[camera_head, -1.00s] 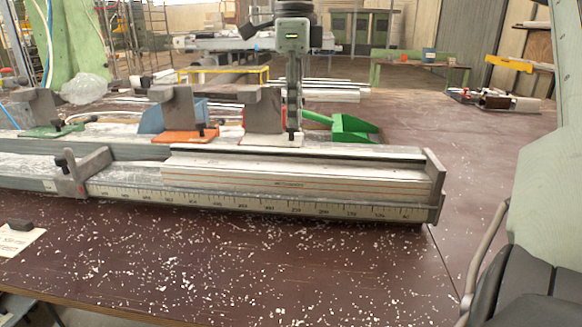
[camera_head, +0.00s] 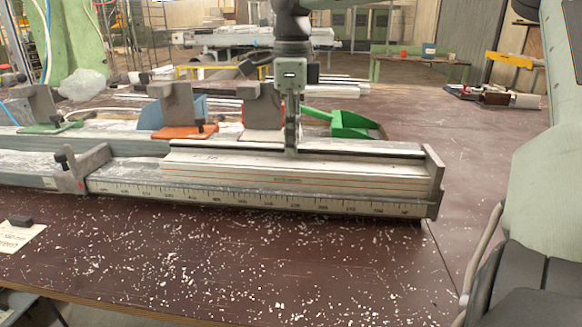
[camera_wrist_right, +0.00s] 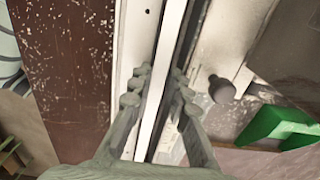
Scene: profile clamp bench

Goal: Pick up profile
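The profile (camera_head: 290,180) is a long white bar with thin reddish lines. The fingertips' depth is hard to judge. My left gripper is out of view.
A grey stop (camera_head: 78,170) stands left of the profile, and an end plate (camera_head: 433,180) stands at its right. Grey clamps on green and orange (camera_head: 183,131) bases stand behind. A green scoop-like piece (camera_head: 352,125) lies behind right.

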